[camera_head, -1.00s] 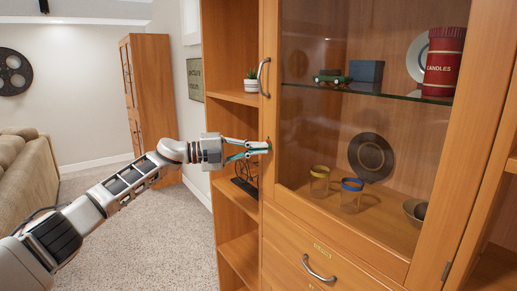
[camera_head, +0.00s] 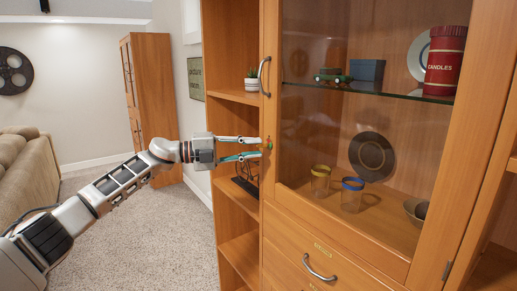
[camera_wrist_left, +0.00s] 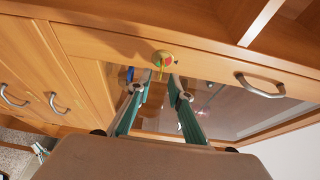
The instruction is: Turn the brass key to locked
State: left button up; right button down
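The brass key (camera_wrist_left: 161,66) sits in a small round lock plate (camera_wrist_left: 166,55) with red and green marks, on the wooden frame of the glass cabinet door. In the wrist view the key's bow stands roughly upright in the picture. The key also shows small in the head view (camera_head: 266,145), partly hidden by the fingers. My left gripper (camera_wrist_left: 158,82) is open, its two teal fingertips apart, just short of the key with the key in line with the gap. It also shows in the head view (camera_head: 260,146), level with the lock.
The glass door (camera_head: 310,110) has a curved metal handle (camera_head: 264,76) above the lock. Behind the glass are cups, plates and a red candle tin (camera_head: 445,62). A drawer handle (camera_head: 319,269) sits below. Open shelves (camera_head: 238,160) with a small plant (camera_head: 251,80) are left.

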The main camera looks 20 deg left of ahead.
pick_arm(q)
jog(key=v, duration=1)
jog(key=s+d+f+n+t+y, duration=0.15)
jog(key=d+f+n, duration=0.3)
jog(key=f, duration=0.45)
jog(key=s+d+f+n+t, duration=0.25)
jog(key=d+f, duration=0.35)
jog(key=f, duration=0.3)
jog(key=s+d+f+n+t+y, duration=0.1)
jog(key=s+d+f+n+t, duration=0.15)
jog(key=d+f+n, duration=0.45)
jog(key=s+a+f+n+g+y, duration=0.2)
jog(key=s+f+n+y, duration=0.3)
jog(key=s+f, duration=0.9)
jog(key=s+a+f+n+g+y, duration=0.2)
jog(key=s+f+n+y, duration=0.3)
jog(key=s+f, duration=1)
jog(key=shift+s+a+n+g, duration=0.35)
jog(key=shift+s+a+n, duration=0.15)
jog(key=shift+n, duration=0.4)
jog(key=shift+f, duration=0.15)
